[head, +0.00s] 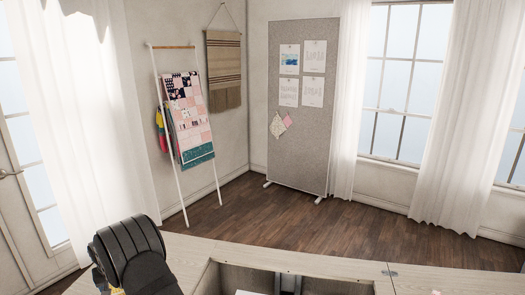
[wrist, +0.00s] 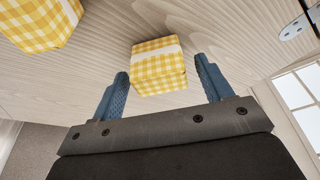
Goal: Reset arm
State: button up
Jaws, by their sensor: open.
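My gripper (wrist: 161,88) shows in the wrist view with its two blue fingers spread apart. It is open. A yellow and white checked block with a pale band (wrist: 158,66) sits on the light wood surface (wrist: 105,30), in line with the gap between the fingertips. I cannot tell from this view how far it is from the fingers. In the head view, part of my black arm (head: 130,255) shows at the bottom left, and the fingers are out of view.
A second yellow checked object (wrist: 38,22) lies at the upper left of the wrist view. In the head view, the cabinet top (head: 440,283) has a recessed opening in its middle. A quilt rack (head: 186,120) and a grey pinboard (head: 300,150) stand beyond on the floor.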

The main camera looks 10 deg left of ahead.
jog(key=shift+x, duration=0.9)
jog(key=shift+r, duration=1.6)
